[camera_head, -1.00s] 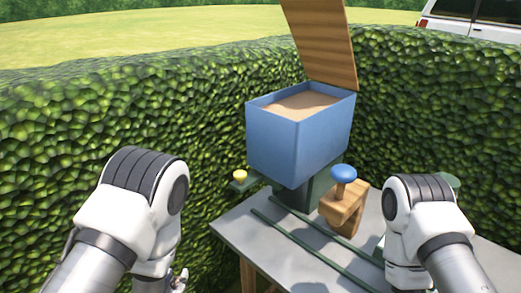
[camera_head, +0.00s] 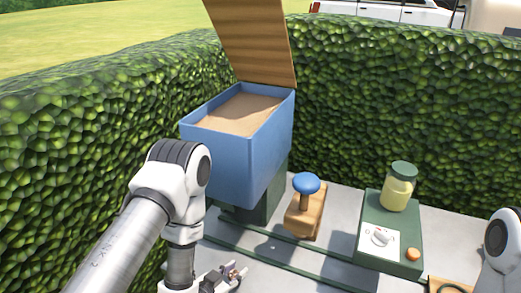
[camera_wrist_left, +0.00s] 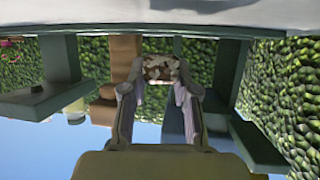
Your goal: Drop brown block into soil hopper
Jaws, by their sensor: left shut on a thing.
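The soil hopper (camera_head: 235,155) is a blue open-topped box at centre left in the head view. Light brown soil (camera_head: 240,114) fills it to just below the rim, and its wooden lid (camera_head: 250,40) stands raised behind. My left gripper (camera_head: 234,273) is low in front of the hopper, below its rim. In the left wrist view the gripper (camera_wrist_left: 161,78) is shut on a speckled brown block (camera_wrist_left: 161,67). In the head view the fingers mostly hide the block. My right gripper is out of frame; only part of that arm shows at the right edge.
A wooden block with a blue knob (camera_head: 306,183) stands right of the hopper. A green box (camera_head: 375,215) carries a dial, an orange button and a yellow jar (camera_head: 397,190). Green rails cross the grey table (camera_head: 340,185). Hedges (camera_head: 400,100) enclose the back and left.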

